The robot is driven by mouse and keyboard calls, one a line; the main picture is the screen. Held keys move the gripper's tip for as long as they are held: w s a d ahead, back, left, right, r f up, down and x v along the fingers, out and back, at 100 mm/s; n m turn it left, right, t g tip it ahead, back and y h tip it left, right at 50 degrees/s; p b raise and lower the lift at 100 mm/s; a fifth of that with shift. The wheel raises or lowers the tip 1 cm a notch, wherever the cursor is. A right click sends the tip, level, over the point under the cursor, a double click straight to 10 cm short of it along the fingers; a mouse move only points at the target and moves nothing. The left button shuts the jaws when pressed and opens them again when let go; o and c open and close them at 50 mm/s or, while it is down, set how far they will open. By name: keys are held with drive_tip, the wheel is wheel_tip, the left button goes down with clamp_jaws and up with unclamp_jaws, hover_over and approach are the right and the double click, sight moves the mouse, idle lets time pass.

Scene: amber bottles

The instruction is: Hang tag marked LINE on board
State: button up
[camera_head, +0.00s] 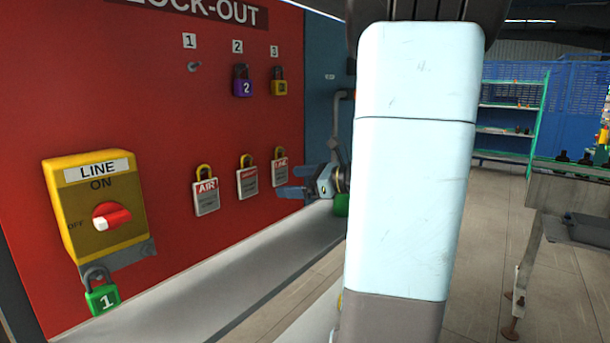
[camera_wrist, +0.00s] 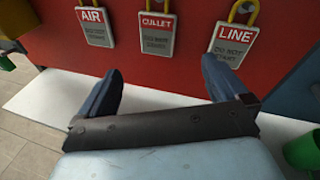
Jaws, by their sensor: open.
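The tag marked LINE (camera_head: 279,171) is a white and red plate with a yellow loop. It hangs on the red board (camera_head: 150,100), rightmost of three tags. It also shows at the upper right of the wrist view (camera_wrist: 232,42). My gripper (camera_head: 284,192) is in front of the board, close to this tag. In the wrist view my gripper (camera_wrist: 160,80) has its two blue fingers wide apart with nothing between them. The LINE tag is just beyond the right finger; I cannot tell if they touch.
Tags marked AIR (camera_head: 206,196) and CULLET (camera_wrist: 157,33) hang left of it. A yellow LINE switch box (camera_head: 97,205) carries a green padlock 1 (camera_head: 102,297). Peg 1 (camera_head: 194,66) is bare; purple padlock 2 (camera_head: 242,82) and a yellow padlock (camera_head: 279,83) hang beside it. A pale ledge (camera_head: 215,275) runs below.

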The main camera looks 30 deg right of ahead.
sight(281, 162)
drive_tip(key=w+d+m+t+h, duration=0.1)
drive_tip(key=d+m+t+h, duration=0.3)
drive_tip(key=d, duration=0.5)
drive_tip(key=shift+m+y, duration=0.6)
drive_tip(key=x, duration=1.3)
drive_tip(key=shift+w+f, duration=0.15)
drive_tip(key=shift+w, duration=0.3)
drive_tip(key=c, duration=1.1)
drive_tip(key=shift+r, duration=0.55)
drive_tip(key=shift+v, duration=3.5)
drive_tip(key=shift+r, duration=0.1)
